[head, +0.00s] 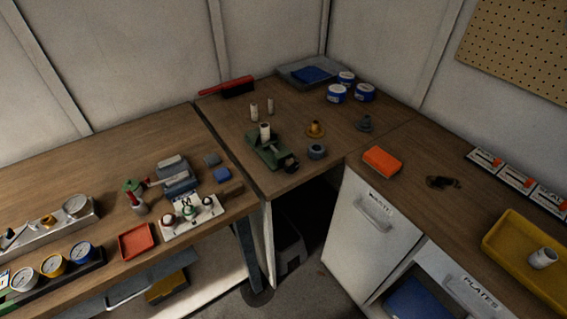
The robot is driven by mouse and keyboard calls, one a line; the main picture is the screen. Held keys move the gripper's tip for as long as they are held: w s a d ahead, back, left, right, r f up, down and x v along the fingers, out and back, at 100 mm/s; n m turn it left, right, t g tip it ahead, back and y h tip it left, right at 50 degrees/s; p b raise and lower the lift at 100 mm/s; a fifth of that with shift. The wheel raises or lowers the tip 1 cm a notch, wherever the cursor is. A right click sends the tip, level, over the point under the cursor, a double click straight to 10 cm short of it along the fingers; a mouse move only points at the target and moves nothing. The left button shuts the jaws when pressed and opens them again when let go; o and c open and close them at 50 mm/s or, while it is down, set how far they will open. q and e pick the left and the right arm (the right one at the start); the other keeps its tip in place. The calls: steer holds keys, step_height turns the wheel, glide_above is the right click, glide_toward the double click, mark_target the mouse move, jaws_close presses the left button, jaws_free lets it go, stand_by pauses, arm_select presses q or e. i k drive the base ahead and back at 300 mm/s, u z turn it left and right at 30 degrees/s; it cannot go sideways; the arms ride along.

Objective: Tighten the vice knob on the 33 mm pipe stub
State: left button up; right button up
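A green vice (264,150) stands on the corner bench near its front edge. A whitish pipe stub (265,131) stands upright at the vice; I cannot tell how firmly the jaws hold it. A dark knob (291,163) is at the vice's front right end, close to the bench edge. Two slimmer whitish stubs, one left (254,112) and one right (270,106), stand upright behind the vice. Which stub is the 33 mm one I cannot read here. Neither of my grippers shows in the head view.
A grey ring (317,151) and a brass fitting (315,129) stand right of the vice. Blue-white tins (364,92) and a grey tray (290,72) are behind. An orange box (382,161) and yellow tray (500,241) are right; gauges (53,265) and fittings crowd the left bench.

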mark_target(292, 165)
steer(key=u, duration=0.55)
steer(key=k, duration=1.25)
steer(key=i, duration=0.85)
steer(key=z, duration=0.15)
